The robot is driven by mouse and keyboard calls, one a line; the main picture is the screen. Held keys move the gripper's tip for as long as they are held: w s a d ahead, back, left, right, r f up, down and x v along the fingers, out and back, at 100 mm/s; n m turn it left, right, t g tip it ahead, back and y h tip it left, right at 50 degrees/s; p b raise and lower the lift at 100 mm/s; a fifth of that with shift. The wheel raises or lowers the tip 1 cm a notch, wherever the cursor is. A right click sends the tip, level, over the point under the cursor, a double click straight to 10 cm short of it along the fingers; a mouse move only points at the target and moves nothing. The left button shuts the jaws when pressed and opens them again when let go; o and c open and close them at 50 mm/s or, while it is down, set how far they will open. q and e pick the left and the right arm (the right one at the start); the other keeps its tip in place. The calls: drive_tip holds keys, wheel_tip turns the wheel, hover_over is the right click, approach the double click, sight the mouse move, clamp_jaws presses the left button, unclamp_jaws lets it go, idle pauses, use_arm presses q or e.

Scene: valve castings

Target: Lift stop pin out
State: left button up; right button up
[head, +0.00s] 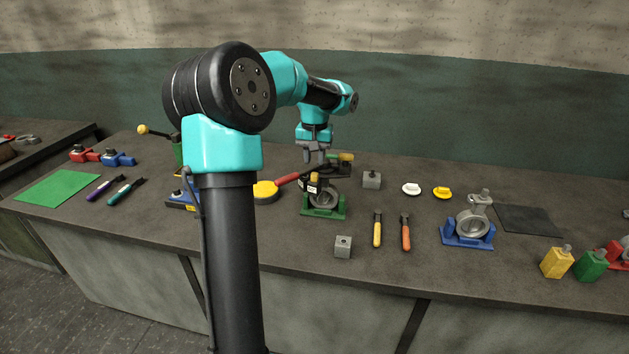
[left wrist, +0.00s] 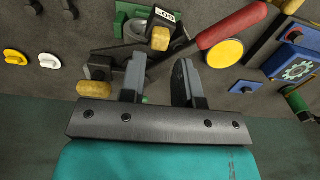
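My left gripper (head: 315,158) is over the casting in the green fixture (head: 323,212). In the left wrist view its two fingers (left wrist: 160,82) stand apart, with a dark lever part showing between and beyond them. The grey valve casting (head: 326,198) sits in the fixture under a black lever with a red handle (head: 287,179). A yellow knob (left wrist: 160,39) by a numbered black tag (left wrist: 163,18) lies beyond the fingers. Another yellow knob (left wrist: 94,89) on a black body is beside the left-hand finger. I cannot tell which part is the stop pin. My right gripper is out of view.
Grey blocks (head: 372,180) and (head: 343,247), yellow (head: 377,229) and orange (head: 405,232) handled tools lie nearby. A blue fixture (head: 467,236) with a casting is to the right. My left arm hides part of the bench's left side.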

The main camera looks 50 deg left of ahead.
sight(314, 175)
use_arm(q)
drive_tip(key=shift+f, duration=0.3)
drive_tip(key=shift+s+d+f, duration=0.1)
drive_tip(key=shift+f, duration=1.15)
drive_tip(key=shift+s+f, duration=0.1)
drive_tip(key=shift+f, duration=1.15)
drive_tip(key=shift+c, duration=0.4)
clamp_jaws()
drive_tip(key=shift+r, duration=0.1)
wheel_tip(314, 175, up, 18)
